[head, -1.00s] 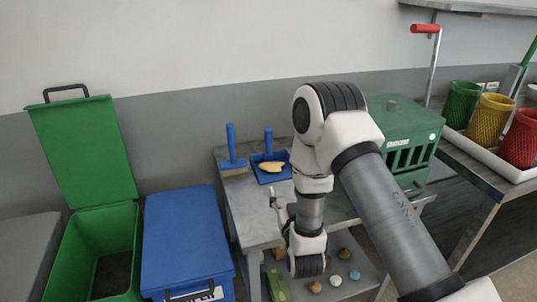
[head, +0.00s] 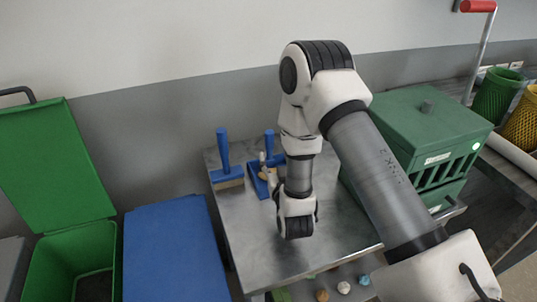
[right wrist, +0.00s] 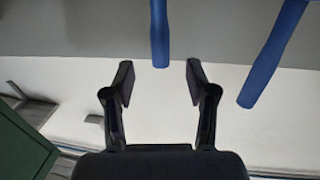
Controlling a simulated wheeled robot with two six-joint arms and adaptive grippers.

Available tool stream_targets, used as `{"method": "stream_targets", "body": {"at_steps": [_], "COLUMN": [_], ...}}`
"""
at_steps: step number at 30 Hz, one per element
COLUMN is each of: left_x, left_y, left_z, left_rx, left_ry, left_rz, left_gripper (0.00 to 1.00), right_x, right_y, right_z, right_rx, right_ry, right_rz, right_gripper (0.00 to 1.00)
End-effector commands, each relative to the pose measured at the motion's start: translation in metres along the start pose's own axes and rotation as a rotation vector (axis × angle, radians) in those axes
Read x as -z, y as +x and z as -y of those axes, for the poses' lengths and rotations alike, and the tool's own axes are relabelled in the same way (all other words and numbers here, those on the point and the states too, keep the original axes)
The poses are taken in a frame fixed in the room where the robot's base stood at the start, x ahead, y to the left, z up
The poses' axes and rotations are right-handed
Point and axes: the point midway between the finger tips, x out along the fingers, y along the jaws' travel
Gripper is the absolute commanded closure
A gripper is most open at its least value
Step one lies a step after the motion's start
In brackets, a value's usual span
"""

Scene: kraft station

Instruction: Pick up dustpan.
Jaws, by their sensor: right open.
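The blue dustpan (head: 257,186) lies on the grey metal table, its handle standing up at the back. My right arm and gripper hide much of the pan. A yellowish piece in it is partly hidden. My right gripper (head: 265,165) is open and empty, in front of the dustpan handle in the head view. In the right wrist view, which looks upside down, the open fingers (right wrist: 159,82) have the dustpan handle (right wrist: 160,35) ahead, nearly centred between them and apart from them. My left gripper is in neither view.
A blue-handled brush (head: 226,172) stands just left of the dustpan; its handle (right wrist: 273,55) shows right in the wrist view. A green slotted box (head: 428,125) takes the table's right side. The metal table (head: 262,245) is bare in front. Blue and green bins stand left.

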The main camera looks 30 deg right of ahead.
Motion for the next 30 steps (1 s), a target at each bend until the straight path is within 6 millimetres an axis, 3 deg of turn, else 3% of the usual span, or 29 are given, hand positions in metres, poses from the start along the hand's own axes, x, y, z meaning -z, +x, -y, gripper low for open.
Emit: {"method": "stream_targets", "body": {"at_steps": [5, 18, 26, 30], "left_x": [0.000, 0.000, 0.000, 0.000], "left_y": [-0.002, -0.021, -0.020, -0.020], "left_z": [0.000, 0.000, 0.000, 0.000], "left_rx": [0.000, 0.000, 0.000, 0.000], "left_ry": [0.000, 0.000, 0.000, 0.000], "left_rz": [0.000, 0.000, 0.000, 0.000], "left_gripper": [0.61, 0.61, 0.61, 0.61], "right_x": [0.001, 0.004, 0.002, 0.002], "right_y": [0.005, 0.072, 0.078, 0.078], "right_z": [0.000, 0.000, 0.000, 0.000], "right_rx": [-0.001, -0.002, 0.000, 0.000], "right_ry": [0.001, 0.000, 0.000, 0.000], "right_rz": [-0.001, -0.002, 0.000, 0.000], "right_gripper": [0.43, 0.43, 0.43, 0.93]}}
